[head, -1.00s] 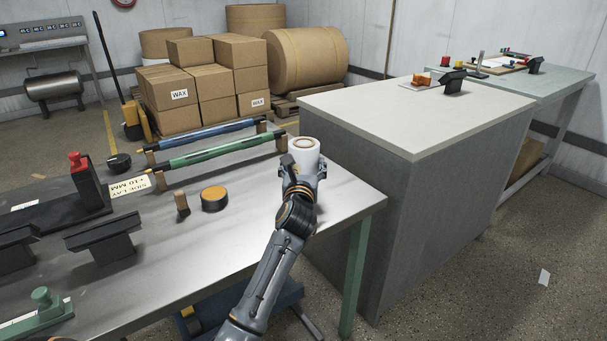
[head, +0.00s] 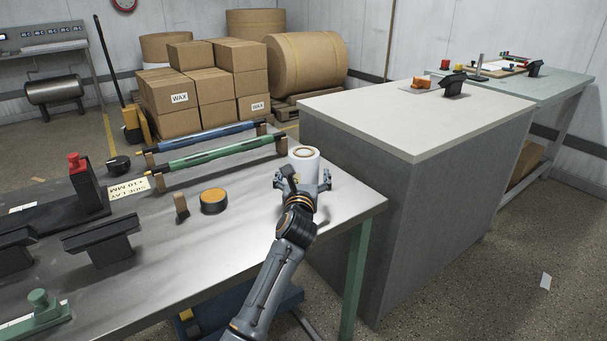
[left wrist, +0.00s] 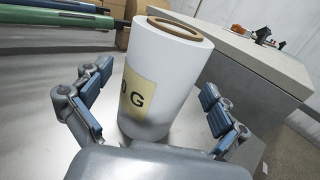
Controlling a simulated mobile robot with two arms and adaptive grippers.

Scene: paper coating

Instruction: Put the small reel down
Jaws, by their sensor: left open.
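The small reel (head: 304,162) is a white roll with a brown core, standing upright on the metal table (head: 245,245) near its back right corner. In the left wrist view the reel (left wrist: 165,75) shows a yellow label with black letters, partly cut off at its edge. My left gripper (head: 304,182) is open, its fingers spread on either side of the reel's lower part. In the left wrist view there is a gap between each finger of the gripper (left wrist: 155,108) and the reel. My right gripper is not in view.
A green roller (head: 222,152) and a blue roller (head: 207,136) lie on supports just left of the reel. A black and orange disc (head: 213,201) and a small brown block (head: 181,207) are nearer. A grey cabinet (head: 400,215) stands close on the right.

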